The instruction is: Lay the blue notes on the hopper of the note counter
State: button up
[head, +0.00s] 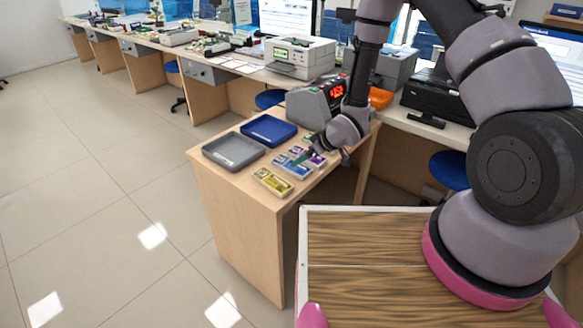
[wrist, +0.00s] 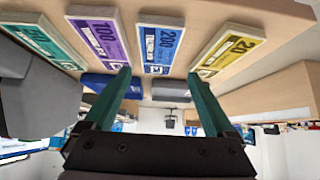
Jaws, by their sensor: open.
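The blue notes (head: 291,167) lie flat on the wooden side table, between the purple notes (head: 309,157) and the yellow notes (head: 272,181). In the wrist view the blue notes (wrist: 162,45) are marked 200 and appear beyond and between my fingertips. My gripper (head: 302,156) is low over the row of notes, open and empty. Its two teal fingers (wrist: 158,76) stand wide apart in the wrist view, with nothing between them. The grey note counter (head: 310,108) with a red lit display stands at the table's far end. My arm partly covers it, and its hopper cannot be made out clearly.
Green notes (wrist: 42,38) lie beyond the purple ones, near the counter. A blue tray (head: 269,130) and a grey tray (head: 233,152) sit left of the notes. A printer (head: 300,58) stands on the long counter behind. The floor at left is clear.

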aim_at(296, 167)
jog(key=x, duration=0.7)
jog(key=shift+w+d+f, duration=0.1)
jog(key=shift+d, duration=0.15)
jog(key=c, duration=1.3)
